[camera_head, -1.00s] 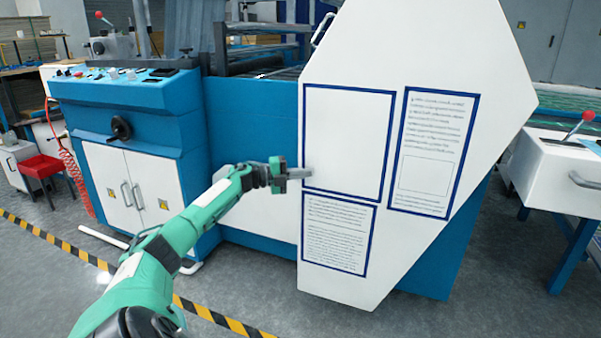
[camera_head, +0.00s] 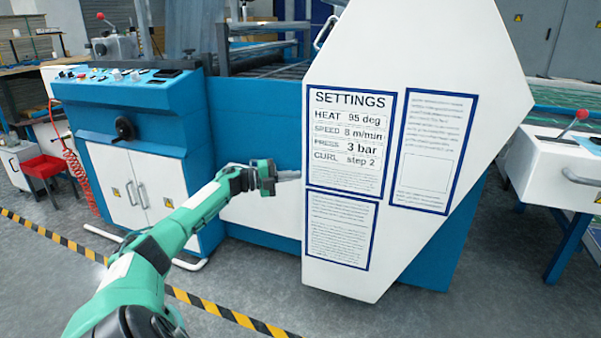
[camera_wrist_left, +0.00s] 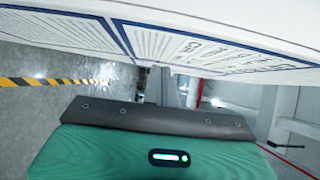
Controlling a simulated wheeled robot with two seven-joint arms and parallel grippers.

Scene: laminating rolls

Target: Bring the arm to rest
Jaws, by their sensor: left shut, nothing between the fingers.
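My left arm comes in from the lower left, and my left gripper (camera_head: 290,175) is shut and empty. It is in front of the blue machine body, at the left edge of the white hexagonal panel (camera_head: 420,250). In the left wrist view the fingers (camera_wrist_left: 170,88) are together just below the panel's printed sheets; I cannot tell whether they touch it. The settings sheet (camera_head: 348,140) reads heat 95 deg, speed 8 m/min, press 3 bar, curl step 2. My right gripper is not in view.
Two more printed sheets (camera_head: 433,150) (camera_head: 340,230) are on the panel. A blue control console (camera_head: 125,105) with knobs and a handwheel stands at left. A white unit with a red-knobbed lever (camera_head: 581,115) is at right. A yellow-black floor stripe (camera_head: 60,240) crosses open floor.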

